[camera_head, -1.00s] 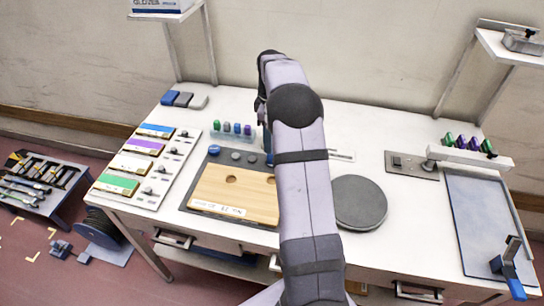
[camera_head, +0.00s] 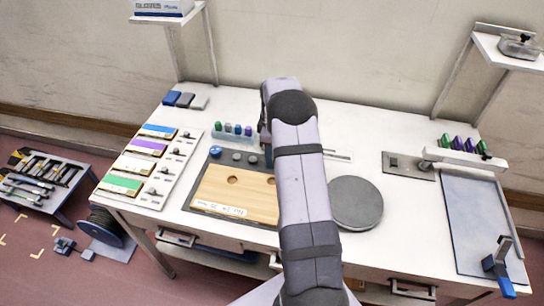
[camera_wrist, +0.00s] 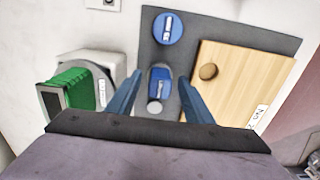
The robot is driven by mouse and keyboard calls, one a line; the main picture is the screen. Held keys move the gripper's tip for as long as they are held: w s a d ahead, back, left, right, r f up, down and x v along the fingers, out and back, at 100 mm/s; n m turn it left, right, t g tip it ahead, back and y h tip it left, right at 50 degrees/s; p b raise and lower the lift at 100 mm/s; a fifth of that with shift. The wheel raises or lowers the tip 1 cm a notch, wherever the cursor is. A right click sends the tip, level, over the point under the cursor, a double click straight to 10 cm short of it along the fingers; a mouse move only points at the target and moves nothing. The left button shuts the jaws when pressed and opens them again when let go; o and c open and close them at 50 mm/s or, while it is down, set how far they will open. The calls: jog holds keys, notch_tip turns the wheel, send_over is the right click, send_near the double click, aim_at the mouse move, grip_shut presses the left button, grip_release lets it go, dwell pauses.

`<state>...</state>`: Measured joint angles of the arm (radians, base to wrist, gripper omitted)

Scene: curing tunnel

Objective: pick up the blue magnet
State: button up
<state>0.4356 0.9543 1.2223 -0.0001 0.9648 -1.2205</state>
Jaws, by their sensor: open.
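In the wrist view, a blue piece (camera_wrist: 160,73) with a white bar and a grey round part shows between my gripper's blue fingers (camera_wrist: 158,100). The fingers are apart, on either side of it; I cannot tell whether they touch it. A blue disc (camera_wrist: 168,28) with a white bar lies beyond on the dark mat (camera_wrist: 250,36). I cannot tell which of the two is the blue magnet. In the head view, a blue disc (camera_head: 215,151) lies at the mat's back left corner, beside grey discs (camera_head: 244,157). My arm hides most of the gripper there.
A wooden board (camera_head: 235,193) lies in front of the discs. A rack (camera_head: 233,137) of coloured pieces stands behind them. A green ridged piece (camera_wrist: 75,88) is close left of my fingers in the wrist view. A round grey plate (camera_head: 355,202) is right of my arm.

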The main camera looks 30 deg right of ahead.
jog(key=shift+c, duration=0.6)
grip_shut()
